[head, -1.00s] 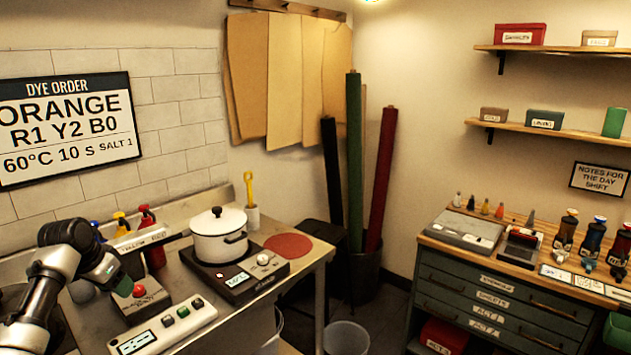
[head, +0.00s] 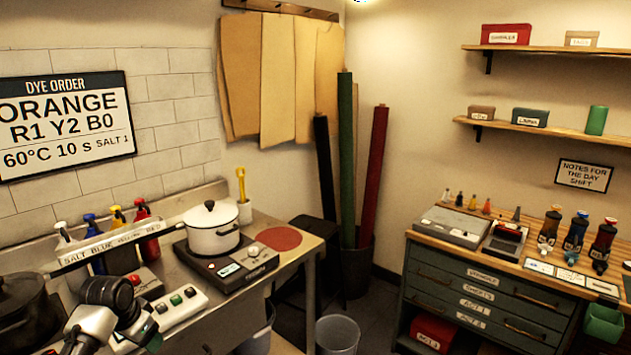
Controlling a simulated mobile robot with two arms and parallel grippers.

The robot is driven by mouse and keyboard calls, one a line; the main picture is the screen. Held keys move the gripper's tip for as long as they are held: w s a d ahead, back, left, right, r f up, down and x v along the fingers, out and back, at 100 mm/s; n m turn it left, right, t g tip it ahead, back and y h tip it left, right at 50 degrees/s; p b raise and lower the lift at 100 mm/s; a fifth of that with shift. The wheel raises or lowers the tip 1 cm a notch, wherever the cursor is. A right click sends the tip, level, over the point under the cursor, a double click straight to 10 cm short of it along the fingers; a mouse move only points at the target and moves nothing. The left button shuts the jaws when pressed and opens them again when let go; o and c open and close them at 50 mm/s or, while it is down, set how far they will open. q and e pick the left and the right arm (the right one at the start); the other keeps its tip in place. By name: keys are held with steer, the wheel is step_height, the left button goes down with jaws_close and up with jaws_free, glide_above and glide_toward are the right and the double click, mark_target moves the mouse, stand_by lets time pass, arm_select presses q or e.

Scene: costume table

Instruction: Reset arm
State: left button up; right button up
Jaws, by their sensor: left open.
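My left arm comes in at the lower left of the head view. My left gripper (head: 147,336) points down to the right, in front of the white control strip with coloured buttons (head: 172,312). It is open and I see nothing held in it; its fingertips are small and partly hidden. It is apart from the red-button box (head: 143,283) behind it. My right gripper is not in view.
A white lidded pot (head: 213,232) stands on a hot plate (head: 229,268). Dye bottles stand in a labelled rack (head: 115,245) along the wall. A dark pot (head: 25,305) is at far left. A bucket (head: 337,336) stands on the floor, and a drawer cabinet (head: 480,300) is at right.

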arm_select(q)
steer(key=s+d+f, duration=0.6)
steer(key=s, duration=0.3)
steer(key=s+d+f, duration=0.6)
steer(key=s, duration=0.2)
steer(key=s+d+r+n, duration=0.1)
steer(key=s+d+r, duration=0.1)
steer(key=s, duration=0.8)
steer(key=s+d+r+n, duration=0.2)
steer(key=s+d, duration=0.1)
steer(key=s, duration=0.6)
step_height(320, 180, down, 26)
steer(key=g, duration=0.1)
steer(key=s+a+f+g, duration=0.1)
steer(key=s+a+f, duration=0.2)
steer(key=s+f, duration=1.3)
steer(key=shift+s+a+m+g+y, duration=0.15)
steer(key=shift+s+m+g+y, duration=0.2)
steer(key=shift+s, duration=0.2)
